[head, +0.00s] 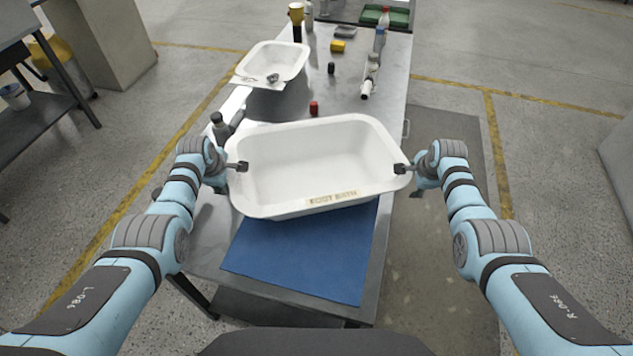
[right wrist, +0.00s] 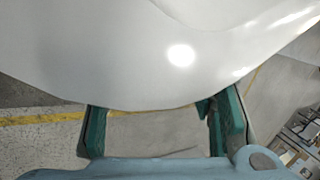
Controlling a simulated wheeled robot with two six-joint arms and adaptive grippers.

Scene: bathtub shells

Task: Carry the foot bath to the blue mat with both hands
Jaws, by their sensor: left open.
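The foot bath (head: 305,165) is a large white tub with a tan label on its near wall. It is over the far part of the blue mat (head: 295,255), with its near edge overlapping the mat in the picture. My left gripper (head: 238,167) is open at its left rim, with a dark fingertip showing inside the rim. My right gripper (head: 402,169) is at the right rim, also with a dark fingertip inside. In the right wrist view the tub's white surface hides the tips of the right fingers (right wrist: 162,128), so their grip is unclear.
The grey metal table (head: 215,235) carries a smaller white basin (head: 273,65), a red-topped jar (head: 314,108), a yellow block (head: 338,46) and several bottles beyond the tub. A dark bottle (head: 220,127) stands close to the tub's left side. The mat's near part is clear.

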